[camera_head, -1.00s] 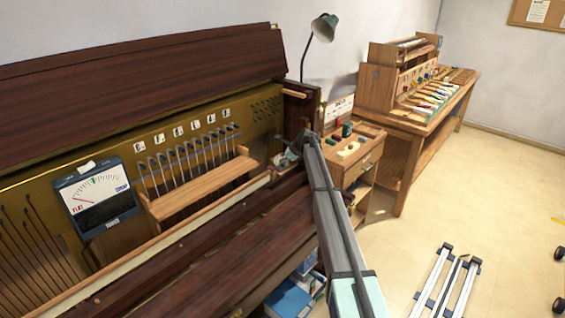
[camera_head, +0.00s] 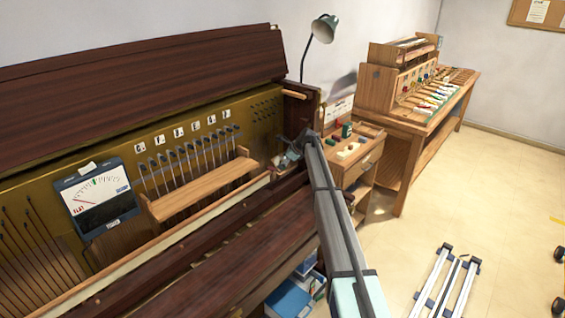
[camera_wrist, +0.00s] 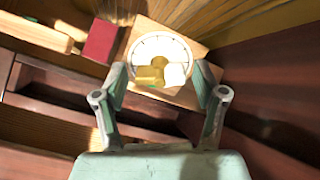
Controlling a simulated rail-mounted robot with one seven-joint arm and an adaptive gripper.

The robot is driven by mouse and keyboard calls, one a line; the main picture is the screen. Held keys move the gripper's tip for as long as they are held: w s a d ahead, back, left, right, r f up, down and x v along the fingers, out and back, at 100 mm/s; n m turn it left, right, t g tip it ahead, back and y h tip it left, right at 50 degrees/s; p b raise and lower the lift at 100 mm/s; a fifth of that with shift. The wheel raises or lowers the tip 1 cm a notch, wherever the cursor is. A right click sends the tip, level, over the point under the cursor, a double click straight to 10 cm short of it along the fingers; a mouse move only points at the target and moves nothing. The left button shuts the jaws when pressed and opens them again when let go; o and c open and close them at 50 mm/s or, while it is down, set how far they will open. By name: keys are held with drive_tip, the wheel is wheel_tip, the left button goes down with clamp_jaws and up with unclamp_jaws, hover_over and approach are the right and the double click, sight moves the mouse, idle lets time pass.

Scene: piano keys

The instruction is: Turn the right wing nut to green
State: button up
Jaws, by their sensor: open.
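A brass wing nut (camera_wrist: 150,76) sits on a round white dial (camera_wrist: 160,46) with dark tick marks, fixed to a wooden block, in the wrist view. One wing looks bright white in the light. A small green mark shows at its near edge. My gripper (camera_wrist: 162,72) is open, with one finger on each side of the wing nut; I cannot tell whether either finger touches it. In the head view my gripper (camera_head: 290,154) is at the right end of the piano's inside, where it hides the wing nut and dial.
A meter (camera_head: 97,195) with a needle on the flat side stands at the left. A wooden rail (camera_head: 200,185) lies below a row of tuning pins. A red block (camera_wrist: 101,41) is beside the dial. The dark piano side wall (camera_wrist: 270,80) is close on the right.

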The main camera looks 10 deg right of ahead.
drive_tip(key=c, duration=0.9)
drive_tip(key=shift+r, duration=0.1)
drive_tip(key=shift+r+m+p, duration=0.1)
drive_tip(key=shift+m+p, duration=0.5)
drive_tip(key=shift+p, duration=0.3)
drive_tip(key=shift+m+p, duration=1)
drive_tip(key=shift+p, duration=0.05)
drive_tip(key=shift+f, duration=0.2)
drive_tip(key=shift+r+m+p, duration=0.1)
drive_tip(key=shift+m+p, duration=0.3)
